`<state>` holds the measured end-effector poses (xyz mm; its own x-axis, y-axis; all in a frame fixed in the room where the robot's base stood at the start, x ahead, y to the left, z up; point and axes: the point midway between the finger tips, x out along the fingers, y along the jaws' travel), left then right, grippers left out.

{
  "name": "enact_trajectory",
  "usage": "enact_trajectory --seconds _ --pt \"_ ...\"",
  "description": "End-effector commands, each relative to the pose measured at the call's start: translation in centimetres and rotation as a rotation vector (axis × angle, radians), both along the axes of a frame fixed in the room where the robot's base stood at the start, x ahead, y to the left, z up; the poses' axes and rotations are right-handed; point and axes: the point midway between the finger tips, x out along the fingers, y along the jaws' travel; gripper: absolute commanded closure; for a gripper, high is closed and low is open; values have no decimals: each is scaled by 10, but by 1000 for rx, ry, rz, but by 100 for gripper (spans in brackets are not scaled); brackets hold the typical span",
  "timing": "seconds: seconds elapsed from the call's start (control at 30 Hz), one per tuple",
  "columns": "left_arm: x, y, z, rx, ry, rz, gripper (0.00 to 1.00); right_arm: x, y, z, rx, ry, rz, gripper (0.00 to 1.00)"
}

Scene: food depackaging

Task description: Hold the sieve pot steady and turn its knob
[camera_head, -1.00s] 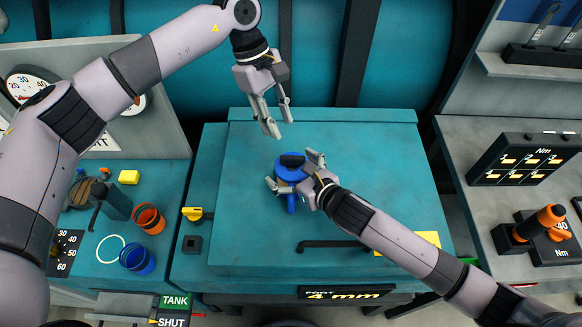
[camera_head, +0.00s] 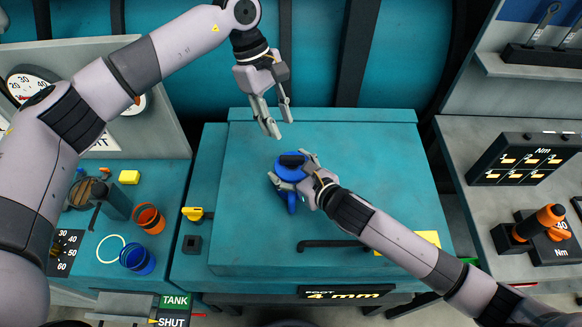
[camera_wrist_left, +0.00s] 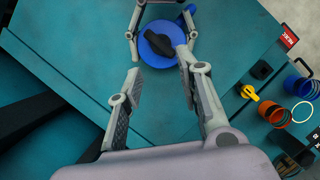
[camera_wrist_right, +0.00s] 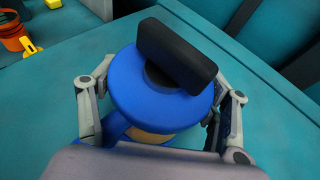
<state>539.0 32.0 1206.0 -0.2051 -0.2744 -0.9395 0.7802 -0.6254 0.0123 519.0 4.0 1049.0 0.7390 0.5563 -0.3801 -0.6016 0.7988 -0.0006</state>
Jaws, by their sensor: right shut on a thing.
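The blue sieve pot (camera_head: 291,172) stands on the teal bench top, with its black bar knob (camera_head: 292,159) on top. In the right wrist view the blue lid (camera_wrist_right: 130,92) and black knob (camera_wrist_right: 176,56) fill the middle. My right gripper (camera_head: 291,180) is shut on the pot's body, one finger on each side below the lid. My left gripper (camera_head: 274,128) is open and empty, above and behind the pot, apart from the knob. The left wrist view shows the pot (camera_wrist_left: 155,53) beyond its spread fingers (camera_wrist_left: 160,92).
The teal bench top (camera_head: 340,140) is clear around the pot. A black bent handle (camera_head: 325,244) lies at its front. A yellow-handled valve (camera_head: 197,213), an orange cup (camera_head: 149,218) and a blue cup (camera_head: 137,257) are at left.

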Motion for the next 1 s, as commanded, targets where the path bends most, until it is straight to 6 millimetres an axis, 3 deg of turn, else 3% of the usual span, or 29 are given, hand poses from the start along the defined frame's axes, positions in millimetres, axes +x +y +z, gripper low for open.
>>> enact_trajectory --seconds 0.2,0.47,0.6,1.0 --pt "0 0 0 0 0 0 67 -1 -1 -4 -5 7 -2 70" --pt "-2 -2 1 34 21 92 50 -1 -1 -5 -6 8 -2 71" --pt "-4 -6 3 102 56 280 42 -2 -1 -5 -6 9 -2 71" --pt "-13 -17 11 300 138 986 42 -2 -2 -7 -8 12 -3 71"
